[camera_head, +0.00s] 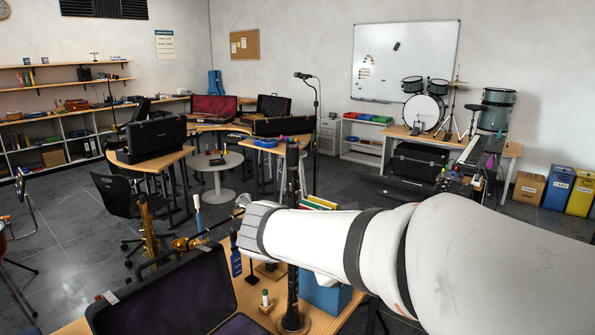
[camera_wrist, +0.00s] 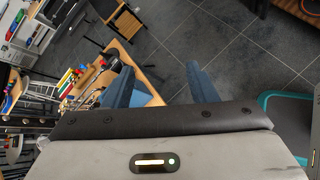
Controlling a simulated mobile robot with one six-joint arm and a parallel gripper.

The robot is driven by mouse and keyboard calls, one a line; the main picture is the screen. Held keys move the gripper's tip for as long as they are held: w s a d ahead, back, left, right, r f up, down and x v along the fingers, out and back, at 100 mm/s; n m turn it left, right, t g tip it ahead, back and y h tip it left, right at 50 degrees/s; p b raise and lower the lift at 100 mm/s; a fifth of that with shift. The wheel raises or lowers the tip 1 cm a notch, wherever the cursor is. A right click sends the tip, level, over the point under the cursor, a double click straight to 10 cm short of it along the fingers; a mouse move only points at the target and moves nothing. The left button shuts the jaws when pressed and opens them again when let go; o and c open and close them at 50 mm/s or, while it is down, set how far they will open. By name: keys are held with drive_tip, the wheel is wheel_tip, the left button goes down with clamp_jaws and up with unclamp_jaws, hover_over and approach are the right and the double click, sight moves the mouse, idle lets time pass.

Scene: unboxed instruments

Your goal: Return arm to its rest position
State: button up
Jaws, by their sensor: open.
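My arm (camera_head: 385,245) reaches in from the lower right of the head view, with its white wrist out over a wooden bench. In the wrist view my gripper (camera_wrist: 159,85) has its two blue fingers well apart. Nothing is held between them; grey floor tiles and a bench edge show beyond. In the head view the fingers are small and hard to tell from the things behind.
An open dark instrument case (camera_head: 178,295) lies below the wrist on the bench, with a brass saxophone (camera_head: 148,232) behind it. A dark upright post (camera_head: 292,230) stands close by the wrist. A blue box (camera_head: 325,292) sits under the arm.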

drive_tip(key=s+d+f+m+g+y, duration=0.1)
drive_tip(key=s+d+f+m+y, duration=0.1)
drive_tip(key=s+f+m+y, duration=0.2)
drive_tip(key=s+d+f+m+g+y, duration=0.2)
drive_tip(key=s+f+m+y, duration=0.3)
drive_tip(key=s+m, duration=0.6)
wheel_tip(320, 180, down, 2)
drive_tip(key=d+m, duration=0.1)
drive_tip(key=m, duration=0.3)
drive_tip(key=shift+f, duration=0.25)
